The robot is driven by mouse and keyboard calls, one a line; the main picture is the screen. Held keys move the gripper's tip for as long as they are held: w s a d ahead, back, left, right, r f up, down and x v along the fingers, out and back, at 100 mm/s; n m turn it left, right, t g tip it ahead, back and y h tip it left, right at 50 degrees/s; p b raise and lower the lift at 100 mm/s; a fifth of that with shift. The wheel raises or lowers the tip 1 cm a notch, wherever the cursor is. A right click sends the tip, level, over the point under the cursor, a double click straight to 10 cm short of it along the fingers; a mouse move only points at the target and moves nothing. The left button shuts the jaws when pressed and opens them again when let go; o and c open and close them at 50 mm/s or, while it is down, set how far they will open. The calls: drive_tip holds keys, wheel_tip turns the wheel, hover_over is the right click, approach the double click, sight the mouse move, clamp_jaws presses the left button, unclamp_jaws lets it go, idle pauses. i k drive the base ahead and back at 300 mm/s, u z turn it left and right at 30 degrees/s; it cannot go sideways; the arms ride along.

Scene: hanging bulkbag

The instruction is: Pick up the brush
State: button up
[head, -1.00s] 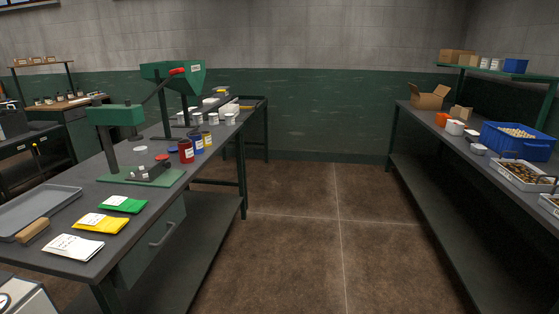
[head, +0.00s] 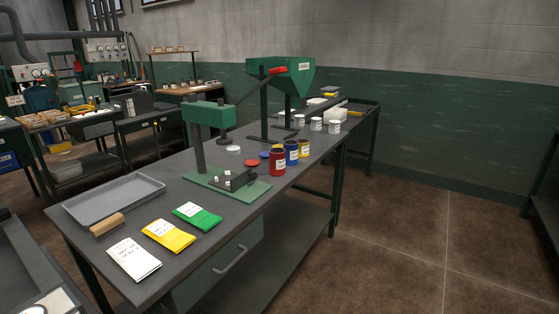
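A short tan wooden block (head: 107,224) lies on the dark workbench (head: 210,248), against the front edge of a grey tray. It may be the back of the brush, but no bristles show, so I cannot tell for certain. No other thing that is clearly a brush shows. My gripper is not in view.
The grey tray (head: 114,199) is empty. White (head: 134,259), yellow (head: 169,236) and green packets (head: 197,216) lie beside the block. A green press (head: 207,115), coloured cans (head: 277,162) and a green hopper (head: 280,76) stand farther back. The floor (head: 400,255) at right is clear.

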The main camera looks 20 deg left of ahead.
sight(115, 222)
drive_tip(key=u, duration=0.55)
drive_tip(key=i, duration=0.95)
drive_tip(key=u, duration=1.05)
drive_tip(key=i, duration=0.75)
drive_tip(key=u, duration=0.4)
